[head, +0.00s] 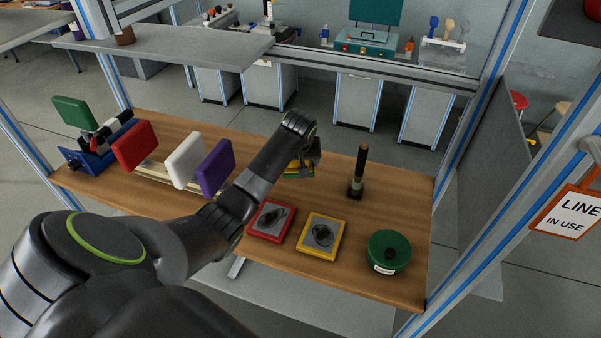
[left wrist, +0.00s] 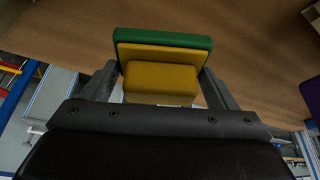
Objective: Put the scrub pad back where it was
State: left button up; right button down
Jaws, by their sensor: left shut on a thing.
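The scrub pad (left wrist: 160,78), a yellow block with a green layer on its far side, sits between the two fingers of my left gripper (left wrist: 158,90) in the left wrist view. My left gripper is shut on it. In the head view the left gripper (head: 309,158) is over the back middle of the wooden table, and the pad (head: 297,171) shows only in part below it. I cannot tell whether the pad touches the table. My right gripper is not in view.
A red tray (head: 256,226), a yellow tray (head: 308,245) and a green round container (head: 388,252) stand in front. A black-handled tool (head: 361,165) stands upright at back right. Red (head: 135,147), white (head: 186,161) and purple (head: 216,168) panels stand left. Bare wood lies around the tool.

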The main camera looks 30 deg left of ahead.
aim_at(299, 183)
pick_arm(q)
jog(key=shift+s+f, duration=0.15)
jog(key=shift+f, duration=0.65)
jog(key=f, duration=0.3)
jog(key=shift+w+f+p, duration=0.2)
jog(key=shift+f+p, duration=0.05)
jog(key=shift+p, duration=0.1)
jog(key=shift+f, duration=0.25)
jog(key=o, duration=0.8)
jog(key=shift+s+d+r, duration=0.15)
jog(key=shift+r, duration=0.45)
jog(key=b+v, duration=0.1)
jog(key=v, duration=1)
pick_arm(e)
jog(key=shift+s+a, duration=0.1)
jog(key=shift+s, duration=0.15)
pick_arm(q)
jog(key=shift+f, duration=0.1)
